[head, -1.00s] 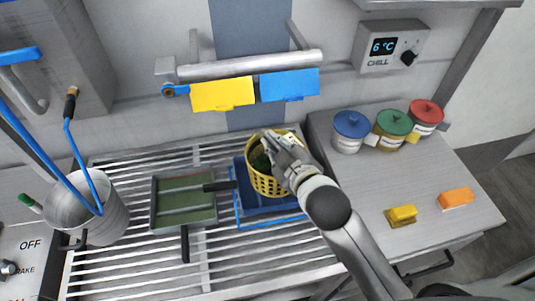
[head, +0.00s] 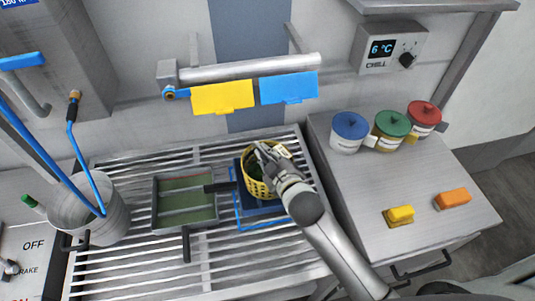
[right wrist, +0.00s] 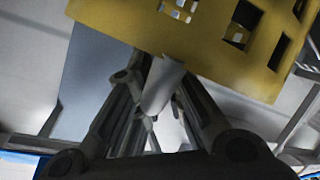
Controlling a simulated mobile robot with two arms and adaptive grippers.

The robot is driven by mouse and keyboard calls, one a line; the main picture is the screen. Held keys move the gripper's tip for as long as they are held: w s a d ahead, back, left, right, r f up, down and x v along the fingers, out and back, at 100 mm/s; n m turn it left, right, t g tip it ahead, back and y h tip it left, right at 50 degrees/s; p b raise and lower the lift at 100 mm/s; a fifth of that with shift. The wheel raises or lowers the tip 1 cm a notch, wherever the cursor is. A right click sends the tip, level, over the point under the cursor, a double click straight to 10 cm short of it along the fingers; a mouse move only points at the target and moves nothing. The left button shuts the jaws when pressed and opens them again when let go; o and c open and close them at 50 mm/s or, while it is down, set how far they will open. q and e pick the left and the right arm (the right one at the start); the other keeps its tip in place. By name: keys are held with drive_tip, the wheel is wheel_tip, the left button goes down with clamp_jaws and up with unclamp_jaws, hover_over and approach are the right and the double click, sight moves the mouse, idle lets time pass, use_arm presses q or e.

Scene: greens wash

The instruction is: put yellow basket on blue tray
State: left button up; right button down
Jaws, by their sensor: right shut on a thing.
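The yellow basket (head: 256,187), with holes in its wall and dark green contents, is on or just above the blue tray (head: 240,209); I cannot tell whether it touches. The tray's left and front parts show; the basket and my arm hide the rest. My right gripper (head: 263,153) is at the basket's rim and shut on it. In the right wrist view the basket's yellow wall (right wrist: 150,30) fills the top, above the fingers. My left gripper is not in view.
The tray lies on a slatted metal rack (head: 130,255). A green tray (head: 187,220) with black handles is left of it. A metal bucket (head: 95,215) stands further left. Lidded jars (head: 347,135) and yellow and orange blocks (head: 400,214) are on the right counter.

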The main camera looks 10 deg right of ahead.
drive_tip(key=c, duration=1.5)
unclamp_jaws()
drive_tip(key=shift+f, duration=0.15)
drive_tip(key=shift+c, duration=0.2)
drive_tip(key=shift+s, duration=0.15)
drive_tip(key=b+v, duration=0.2)
drive_tip(key=v, duration=1)
